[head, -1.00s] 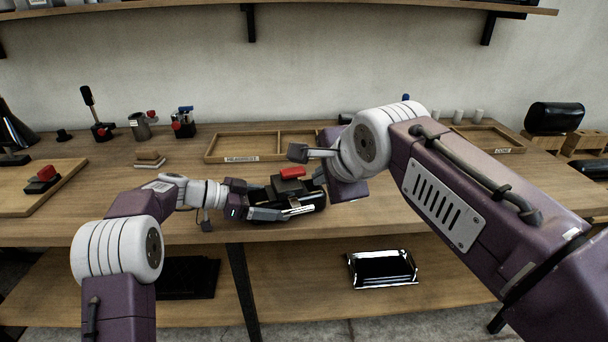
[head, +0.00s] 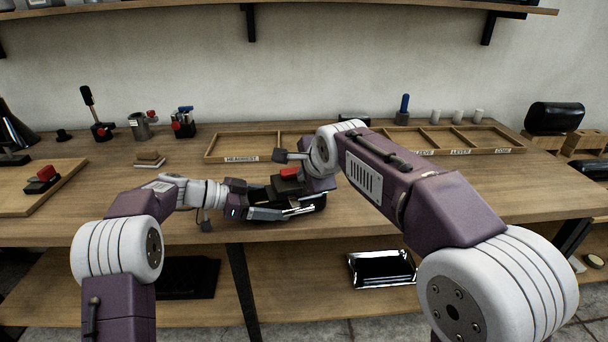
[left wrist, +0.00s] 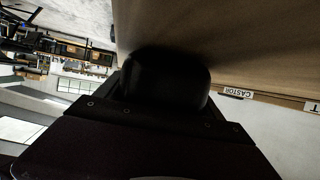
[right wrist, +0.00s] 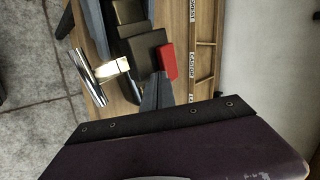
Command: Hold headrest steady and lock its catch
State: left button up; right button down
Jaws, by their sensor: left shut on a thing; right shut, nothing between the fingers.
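The black headrest (head: 312,203) lies on the workbench in the middle of the head view. It also fills the middle of the left wrist view as a dark rounded shape (left wrist: 165,75). My left gripper (head: 285,211) is shut on it from the left. The catch, a dark block with a red lever (head: 289,173), sits on top; the red lever also shows in the right wrist view (right wrist: 166,61). My right gripper (right wrist: 156,92) is shut and empty, its tips close by the red lever. Contact cannot be told. The right fingertips are mostly hidden in the head view.
A labelled wooden tray (head: 230,146) runs along the back of the bench (head: 110,210). A blue-handled part (head: 404,108) and small white cylinders stand behind it. A board with a red-topped part (head: 42,178) lies at left. A chrome-edged black piece (head: 381,268) rests on the lower shelf.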

jog(key=shift+d, duration=0.1)
jog(key=shift+w+d+n+g+y, duration=0.35)
jog(key=shift+w+n+y, duration=0.2)
jog(key=shift+n+y, duration=0.45)
jog(key=n, duration=0.1)
jog(key=w+n+g+y, duration=0.1)
jog(key=n+y, duration=0.1)
jog(key=shift+w+d+n+g, duration=0.25)
jog(key=shift+w+n, duration=0.05)
jog(key=shift+w, duration=0.1)
jog(key=shift+w+a, duration=0.15)
jog(key=shift+w, duration=0.6)
jog(key=shift+w+a, duration=0.15)
jog(key=shift+w, duration=0.6)
jog(key=shift+w+a, duration=0.75)
jog(key=shift+w, duration=0.25)
jog(key=shift+w+a, duration=0.1)
jog(key=shift+s+a, duration=0.6)
jog(key=shift+s, duration=0.15)
jog(key=shift+r, duration=0.1)
